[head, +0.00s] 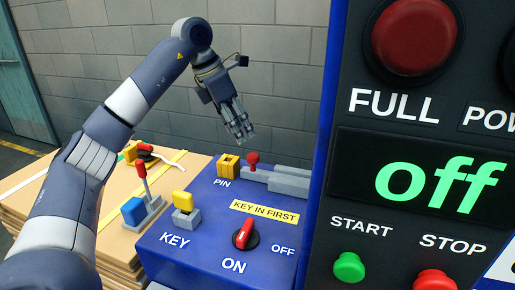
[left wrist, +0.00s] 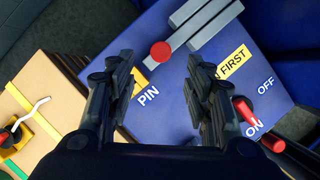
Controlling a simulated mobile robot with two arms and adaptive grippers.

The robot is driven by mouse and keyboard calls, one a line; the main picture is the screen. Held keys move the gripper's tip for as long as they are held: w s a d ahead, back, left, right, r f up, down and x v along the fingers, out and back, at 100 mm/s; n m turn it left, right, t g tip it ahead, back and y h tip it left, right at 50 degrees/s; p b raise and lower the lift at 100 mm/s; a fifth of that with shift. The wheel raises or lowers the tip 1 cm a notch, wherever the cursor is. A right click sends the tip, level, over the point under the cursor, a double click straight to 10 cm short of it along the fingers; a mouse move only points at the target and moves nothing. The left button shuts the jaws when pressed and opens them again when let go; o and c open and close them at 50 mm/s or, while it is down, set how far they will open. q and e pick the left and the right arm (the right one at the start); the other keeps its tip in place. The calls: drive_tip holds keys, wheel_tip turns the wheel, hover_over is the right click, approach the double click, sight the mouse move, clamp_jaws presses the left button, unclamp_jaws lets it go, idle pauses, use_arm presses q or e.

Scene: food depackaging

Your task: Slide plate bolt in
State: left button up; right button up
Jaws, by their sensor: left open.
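The plate bolt is a grey bar (head: 288,183) with a red knob (head: 253,158), lying on top of the blue machine panel. The knob's end is beside a yellow block (head: 228,165) above the word PIN. My left gripper (head: 240,132) is above the knob and block, pointing down, apart from both. In the left wrist view my left gripper (left wrist: 160,72) is open and empty, and the red knob (left wrist: 161,51) shows between and beyond its fingertips, with the grey bar (left wrist: 205,22) running to the upper right. My right gripper is not in view.
A yellow key block (head: 182,200) and red rotary switch (head: 244,235) stand on the panel (head: 205,235). A tall control panel reading "off" (head: 428,185) rises at right. Cardboard boxes (head: 110,215) at left carry a lever with a red handle and blue block (head: 134,211).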

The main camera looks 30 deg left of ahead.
use_arm(q)
hover_over(252, 155)
drive_tip(key=s+a, duration=0.1)
drive_tip(key=s, duration=0.1)
wheel_tip(252, 155, down, 5)
drive_tip(key=shift+r, duration=0.2)
drive_tip(key=p+x, duration=0.1)
drive_tip(key=x, duration=0.2)
drive_tip(key=shift+w+f, duration=0.3)
drive_tip(key=shift+d+f, duration=0.1)
drive_tip(key=shift+f, duration=0.35)
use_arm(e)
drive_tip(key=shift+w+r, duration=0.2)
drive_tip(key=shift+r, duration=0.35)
